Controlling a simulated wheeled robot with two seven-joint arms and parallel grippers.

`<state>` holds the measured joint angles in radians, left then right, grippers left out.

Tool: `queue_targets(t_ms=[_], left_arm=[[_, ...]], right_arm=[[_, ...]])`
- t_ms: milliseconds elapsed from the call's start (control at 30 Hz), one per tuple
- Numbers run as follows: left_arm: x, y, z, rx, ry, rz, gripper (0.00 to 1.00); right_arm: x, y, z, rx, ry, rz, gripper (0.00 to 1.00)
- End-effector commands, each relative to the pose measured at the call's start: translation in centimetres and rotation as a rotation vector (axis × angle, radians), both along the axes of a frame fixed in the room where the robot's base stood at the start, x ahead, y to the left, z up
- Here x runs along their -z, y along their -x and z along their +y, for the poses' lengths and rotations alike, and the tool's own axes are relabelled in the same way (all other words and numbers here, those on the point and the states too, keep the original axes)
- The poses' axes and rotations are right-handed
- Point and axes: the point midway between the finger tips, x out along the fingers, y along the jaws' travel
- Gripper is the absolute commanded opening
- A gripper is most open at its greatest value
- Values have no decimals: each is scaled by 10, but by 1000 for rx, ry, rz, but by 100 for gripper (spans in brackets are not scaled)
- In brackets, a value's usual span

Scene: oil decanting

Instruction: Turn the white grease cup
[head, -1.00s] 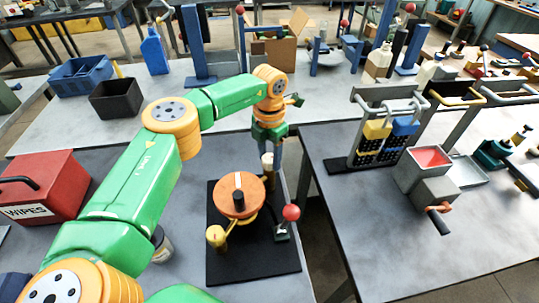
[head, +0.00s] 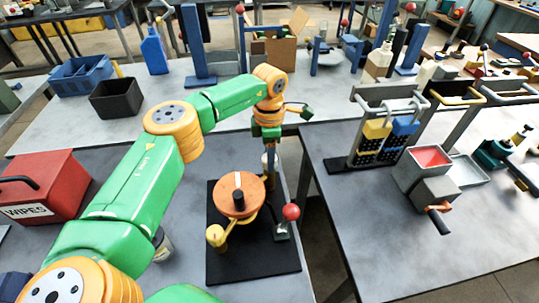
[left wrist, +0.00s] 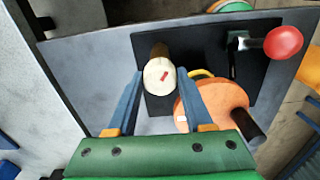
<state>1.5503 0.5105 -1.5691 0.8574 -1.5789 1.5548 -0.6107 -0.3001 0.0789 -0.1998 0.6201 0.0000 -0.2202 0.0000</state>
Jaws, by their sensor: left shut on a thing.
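The white grease cup (left wrist: 158,80) shows in the left wrist view as a pale round top with a small red mark, on a brown body at the edge of the black base plate (left wrist: 200,42). My left gripper (left wrist: 160,76) has one blue finger on each side of the cup and is shut on it. In the head view my left gripper (head: 270,152) points down at the far end of the black plate and hides most of the cup. My right gripper is not in view.
An orange disc (head: 235,205) with a dark knob stands on the plate close to the cup. A red ball lever (head: 291,212) is to its right and a yellow cup (head: 215,236) in front. A red wipes box (head: 45,188) stands left. A gap separates the tables.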

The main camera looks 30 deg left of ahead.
Motion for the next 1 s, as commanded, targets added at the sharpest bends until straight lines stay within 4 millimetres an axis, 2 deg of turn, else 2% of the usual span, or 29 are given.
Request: queue_targets(t_ms=[400, 967, 1000], left_arm=[[-2, -2, 0, 184, 1, -8, 0], [-2, -2, 0, 211, 1, -9, 0], [-3, -2, 0, 211, 1, -9, 57]], right_arm=[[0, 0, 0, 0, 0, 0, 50], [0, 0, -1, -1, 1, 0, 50], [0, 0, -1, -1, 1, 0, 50]])
